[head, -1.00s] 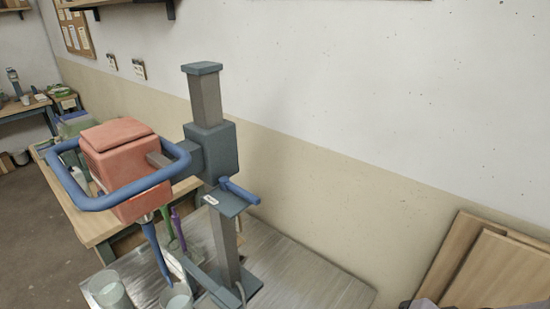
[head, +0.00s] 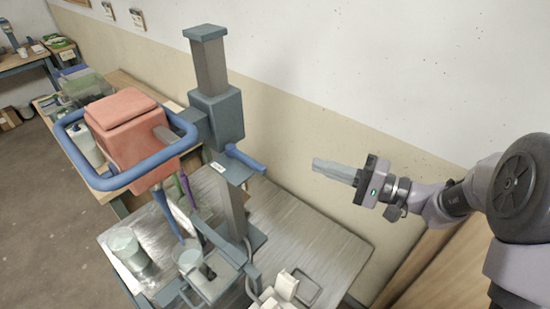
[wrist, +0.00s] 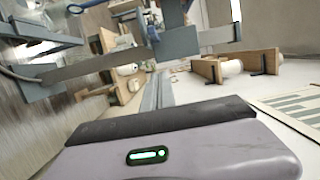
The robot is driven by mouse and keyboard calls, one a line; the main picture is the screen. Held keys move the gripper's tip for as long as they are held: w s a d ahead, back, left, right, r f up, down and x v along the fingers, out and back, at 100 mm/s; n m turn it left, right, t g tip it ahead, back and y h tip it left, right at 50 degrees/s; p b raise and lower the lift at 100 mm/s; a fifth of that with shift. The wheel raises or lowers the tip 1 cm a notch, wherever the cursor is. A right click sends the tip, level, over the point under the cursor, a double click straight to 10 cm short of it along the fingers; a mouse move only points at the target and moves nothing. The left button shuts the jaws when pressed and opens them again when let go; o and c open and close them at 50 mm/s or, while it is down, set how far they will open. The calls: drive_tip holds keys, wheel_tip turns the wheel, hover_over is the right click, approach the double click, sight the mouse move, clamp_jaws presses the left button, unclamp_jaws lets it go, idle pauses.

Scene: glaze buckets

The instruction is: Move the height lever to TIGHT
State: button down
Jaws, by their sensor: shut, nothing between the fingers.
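The height lever is a blue bar (head: 245,158) on the right side of the mixer stand's grey column (head: 232,207), just below the teal carriage block (head: 217,115). It slants down to the right. A small white label (head: 218,167) sits on the plate beside its pivot; its text is too small to read. My gripper (head: 315,165) is shut and empty, to the right of the lever in the picture and apart from it. Its fingers point left toward the stand. The wrist view shows the shut fingers (wrist: 158,92) and the column (wrist: 92,67) lying sideways.
The red mixer head (head: 130,130) with its blue loop guard (head: 95,183) is left of the column. Glaze buckets (head: 130,248) stand on the metal table (head: 310,235) below. The wall is close behind the stand. Wooden boards (head: 430,270) lean at the lower right.

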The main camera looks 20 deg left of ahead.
sight(245, 159)
drive_tip(key=s+a, duration=0.3)
drive_tip(key=a, duration=0.8)
drive_tip(key=shift+s+b, duration=0.2)
drive_tip(key=shift+b, duration=0.1)
drive_tip(key=shift+a+f+t+b, duration=0.1)
drive_tip(key=shift+f+t+b, duration=0.05)
drive_tip(key=shift+t+b, duration=0.15)
